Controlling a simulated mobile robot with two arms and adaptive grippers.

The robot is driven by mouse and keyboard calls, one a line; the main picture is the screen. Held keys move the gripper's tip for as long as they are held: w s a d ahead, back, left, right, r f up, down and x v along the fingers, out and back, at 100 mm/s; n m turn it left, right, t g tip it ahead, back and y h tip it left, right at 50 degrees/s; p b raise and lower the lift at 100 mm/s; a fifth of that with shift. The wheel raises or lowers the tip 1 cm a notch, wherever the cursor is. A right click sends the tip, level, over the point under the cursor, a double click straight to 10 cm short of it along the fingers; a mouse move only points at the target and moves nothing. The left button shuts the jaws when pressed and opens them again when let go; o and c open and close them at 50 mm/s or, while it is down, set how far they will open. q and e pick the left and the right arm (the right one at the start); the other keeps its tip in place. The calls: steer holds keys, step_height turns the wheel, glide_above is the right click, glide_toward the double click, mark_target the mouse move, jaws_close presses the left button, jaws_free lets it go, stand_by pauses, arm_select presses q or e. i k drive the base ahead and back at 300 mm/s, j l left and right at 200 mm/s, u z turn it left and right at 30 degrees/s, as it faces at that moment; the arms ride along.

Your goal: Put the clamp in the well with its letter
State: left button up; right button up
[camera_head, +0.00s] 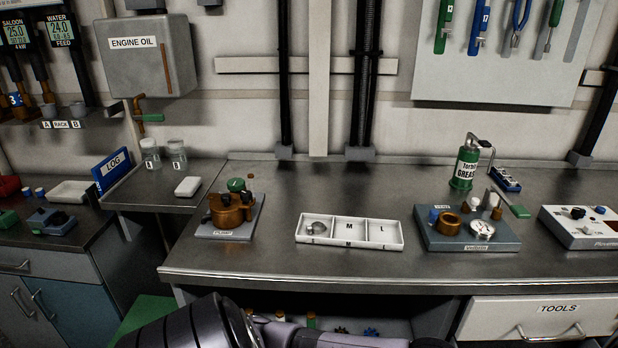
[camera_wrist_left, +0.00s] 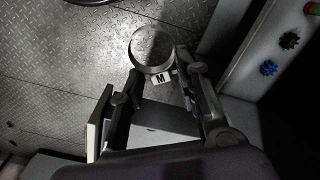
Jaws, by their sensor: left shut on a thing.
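A metal ring clamp (camera_wrist_left: 152,49) with a white tag lettered M (camera_wrist_left: 160,78) is held between the fingertips of my left gripper (camera_wrist_left: 163,76) in the left wrist view, over the plate floor. My left arm crosses the bottom of the head view, below the bench front; the held clamp does not show there. A white tray (camera_head: 352,246) with three wells lies on the bench. Its left well holds another small clamp (camera_head: 317,228). The middle well (camera_head: 349,226) is lettered M and empty; the right well (camera_head: 382,228) is lettered L and empty. My right gripper is not in view.
A pump unit (camera_head: 232,212) stands left of the tray, and a board with a gauge (camera_head: 467,236) stands right of it. A green grease can (camera_head: 466,166) is behind. The bench between pump and tray is clear. A shelf lies below the bench edge.

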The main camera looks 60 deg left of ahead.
mark_target(349, 233)
steer(key=k+j+z, duration=0.2)
steer(key=k+j, duration=0.45)
steer(key=j, duration=0.3)
steer(key=k+j+z, duration=0.15)
steer(key=k+j, duration=0.55)
steer(key=j, duration=0.1)
